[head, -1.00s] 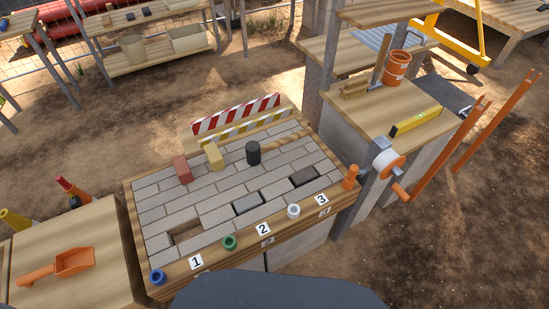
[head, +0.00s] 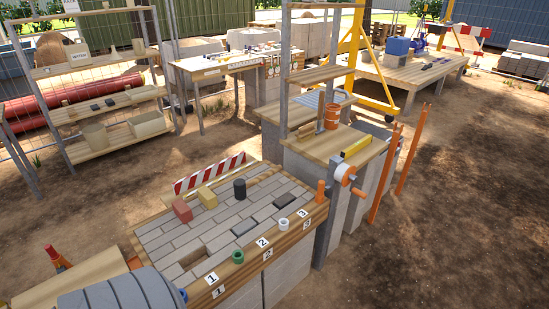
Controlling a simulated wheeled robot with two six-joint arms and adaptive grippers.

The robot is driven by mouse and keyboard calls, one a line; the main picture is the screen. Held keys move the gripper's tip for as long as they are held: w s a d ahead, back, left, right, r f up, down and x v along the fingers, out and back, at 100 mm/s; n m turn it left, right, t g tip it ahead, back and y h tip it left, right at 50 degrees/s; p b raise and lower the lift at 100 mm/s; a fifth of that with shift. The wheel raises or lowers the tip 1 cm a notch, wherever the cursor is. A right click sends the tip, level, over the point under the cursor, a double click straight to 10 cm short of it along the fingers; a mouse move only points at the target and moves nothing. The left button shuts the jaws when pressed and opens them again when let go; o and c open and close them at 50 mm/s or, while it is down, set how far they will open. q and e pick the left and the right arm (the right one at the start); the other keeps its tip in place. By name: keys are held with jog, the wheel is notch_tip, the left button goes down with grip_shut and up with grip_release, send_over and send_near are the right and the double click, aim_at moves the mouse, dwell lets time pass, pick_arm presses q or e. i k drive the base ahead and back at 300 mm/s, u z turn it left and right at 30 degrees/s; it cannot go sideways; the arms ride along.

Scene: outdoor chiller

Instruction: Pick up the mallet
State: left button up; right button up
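No thing in the head view can be told for certain as a mallet. A black upright cylinder (head: 239,189) stands on the paved table (head: 165,238); I see no handle on it, so I cannot tell whether it is the mallet's head. Beside it on the pavers are a yellow block (head: 207,197) and a red block (head: 182,210). Neither of my grippers is in view.
The table's front edge carries number labels, a green ring (head: 238,257) and a white ring (head: 283,224). A striped barrier (head: 210,174) stands behind. Bare ground lies right.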

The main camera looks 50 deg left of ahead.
aim_at(240, 186)
jog(key=z, duration=0.1)
jog(key=i, duration=1.85)
jog(key=u, duration=0.85)
